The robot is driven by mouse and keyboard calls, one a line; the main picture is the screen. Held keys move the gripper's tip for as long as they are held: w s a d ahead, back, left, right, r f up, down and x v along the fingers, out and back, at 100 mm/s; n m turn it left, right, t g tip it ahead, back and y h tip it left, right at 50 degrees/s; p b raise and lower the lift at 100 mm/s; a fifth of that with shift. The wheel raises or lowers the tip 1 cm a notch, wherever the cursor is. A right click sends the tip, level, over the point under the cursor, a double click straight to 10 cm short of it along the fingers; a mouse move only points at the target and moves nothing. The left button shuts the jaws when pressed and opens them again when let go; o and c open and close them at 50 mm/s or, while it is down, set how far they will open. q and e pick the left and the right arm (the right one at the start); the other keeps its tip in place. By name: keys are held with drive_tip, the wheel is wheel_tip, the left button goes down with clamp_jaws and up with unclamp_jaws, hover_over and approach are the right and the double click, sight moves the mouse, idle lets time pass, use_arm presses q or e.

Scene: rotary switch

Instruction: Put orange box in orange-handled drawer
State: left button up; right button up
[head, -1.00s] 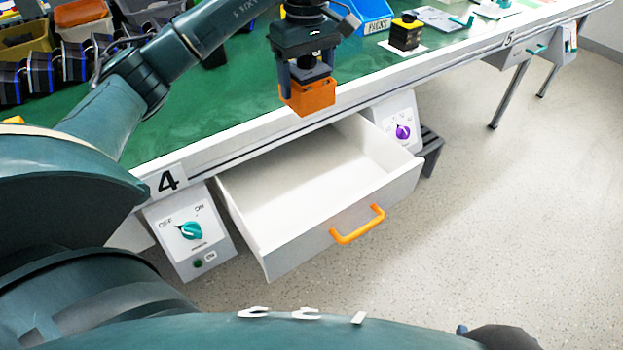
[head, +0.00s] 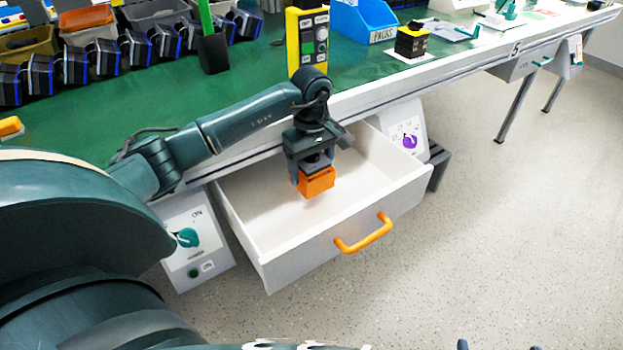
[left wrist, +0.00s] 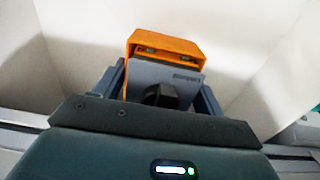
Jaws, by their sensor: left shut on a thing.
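My left gripper (head: 313,172) is shut on the orange box (head: 317,184), a small open-looking block with a grey part between the fingers. In the head view it hangs over the inside of the open white drawer (head: 262,197). The drawer's orange handle (head: 363,233) is on its front panel. The left wrist view shows the orange box (left wrist: 165,46) between the fingers, with white drawer walls around it. The gap between box and drawer floor is hard to judge. My right gripper is not in view.
A panel with a teal rotary switch (head: 187,238) is left of the drawer, and one with a purple knob (head: 410,141) is right. The green bench top (head: 150,115) above holds a yellow control box (head: 307,45), a blue bin (head: 362,20) and several dark bins.

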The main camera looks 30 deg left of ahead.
use_arm(q)
wheel_tip(320, 180, down, 4)
drive_tip(key=shift+r+b, duration=0.15)
drive_tip(key=shift+b, duration=0.2)
drive_tip(key=shift+r, duration=0.1)
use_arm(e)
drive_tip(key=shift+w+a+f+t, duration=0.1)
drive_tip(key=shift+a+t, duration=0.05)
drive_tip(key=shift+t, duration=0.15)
use_arm(q)
drive_tip(key=shift+f, duration=0.2)
drive_tip(key=o, duration=1)
